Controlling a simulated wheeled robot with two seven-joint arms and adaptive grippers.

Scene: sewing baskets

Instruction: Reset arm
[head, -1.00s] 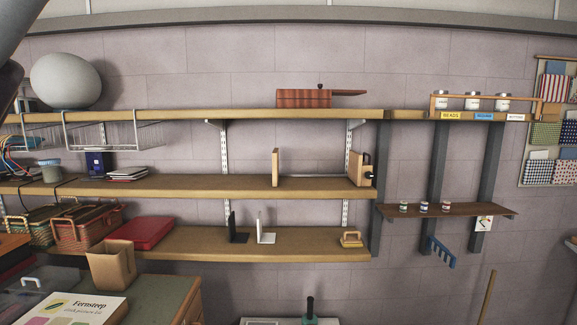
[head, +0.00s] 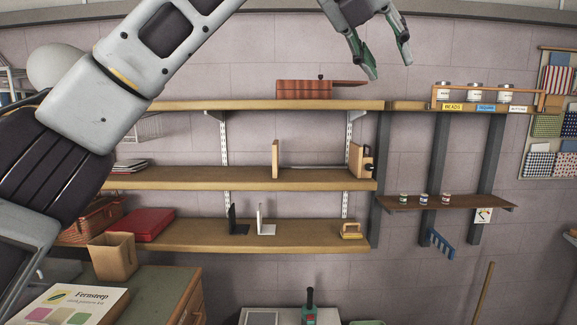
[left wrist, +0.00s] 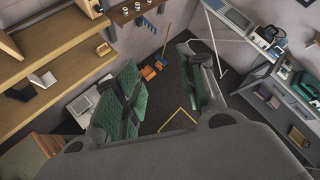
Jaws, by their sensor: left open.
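My left arm comes in from the left in the head view and reaches across the upper part of the picture. My left gripper (head: 388,58) is open and empty at the top, its green-padded fingers apart and pointing down in front of the grey wall. In the left wrist view my left gripper (left wrist: 165,100) shows its two green fingers spread, with only floor between them. My right gripper is not in view.
Wooden shelves (head: 240,240) run along the wall behind my arm. A red wooden box (head: 303,90) sits on the top shelf. A rack of jars (head: 476,107) is to the right. A cabinet (head: 150,290) with a brown paper bag (head: 113,258) is at lower left.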

